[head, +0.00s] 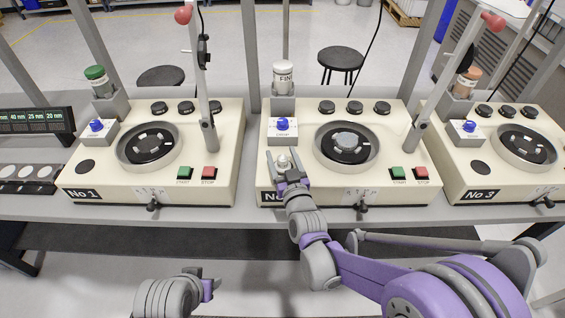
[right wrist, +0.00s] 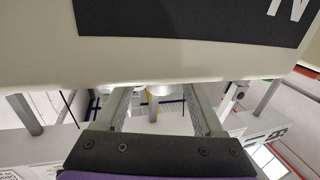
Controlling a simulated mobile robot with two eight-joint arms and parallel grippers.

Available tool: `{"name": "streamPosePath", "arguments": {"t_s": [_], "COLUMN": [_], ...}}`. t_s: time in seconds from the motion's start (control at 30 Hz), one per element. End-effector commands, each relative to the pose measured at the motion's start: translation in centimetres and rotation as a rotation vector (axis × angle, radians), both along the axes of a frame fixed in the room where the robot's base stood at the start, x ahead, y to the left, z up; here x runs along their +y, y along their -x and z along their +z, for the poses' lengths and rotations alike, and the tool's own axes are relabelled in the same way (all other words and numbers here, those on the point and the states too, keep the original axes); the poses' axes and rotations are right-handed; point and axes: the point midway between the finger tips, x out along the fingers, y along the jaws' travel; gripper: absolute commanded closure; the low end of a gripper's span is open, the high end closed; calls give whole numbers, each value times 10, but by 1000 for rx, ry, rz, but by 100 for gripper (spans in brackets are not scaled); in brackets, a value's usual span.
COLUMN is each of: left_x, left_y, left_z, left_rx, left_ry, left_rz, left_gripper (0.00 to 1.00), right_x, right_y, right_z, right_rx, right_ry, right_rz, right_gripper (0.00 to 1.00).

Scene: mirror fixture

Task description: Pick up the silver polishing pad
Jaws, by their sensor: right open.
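A small silver knobbed piece (head: 283,161), which looks like the silver polishing pad, sits at the front left of the top of the middle machine (head: 390,120). My right gripper (head: 284,170) is open, with its fingers around or just beside this piece; I cannot tell whether they touch it. In the right wrist view the two open fingers (right wrist: 163,108) point up the picture beneath the machine's edge, and the pad cannot be made out clearly. My left gripper (head: 208,285) is low at the bottom left, away from the machines; its jaws are unclear.
A silver disc (head: 346,141) lies in the middle machine's round dish. A lever (head: 427,100), a blue-knobbed box (head: 283,126) and green and red buttons (head: 409,172) are nearby. Machine No 1 (head: 225,130) and machine No 3 (head: 545,150) stand on either side.

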Motion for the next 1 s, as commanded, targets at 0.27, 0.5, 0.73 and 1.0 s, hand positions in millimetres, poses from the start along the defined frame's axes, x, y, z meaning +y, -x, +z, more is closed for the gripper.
{"name": "streamPosePath", "arguments": {"t_s": [0.27,0.5,0.73,1.0], "left_x": [0,0,0,0], "left_y": [0,0,0,0], "left_z": [0,0,0,1], "left_rx": [0,0,0,0], "left_ry": [0,0,0,0], "left_rz": [0,0,0,0], "left_gripper": [50,50,50,50], "right_x": [0,0,0,0], "right_y": [0,0,0,0], "right_z": [0,0,0,5], "right_rx": [0,0,0,0], "right_ry": [0,0,0,-1], "right_rz": [0,0,0,0], "right_gripper": [47,90,100,100]}}
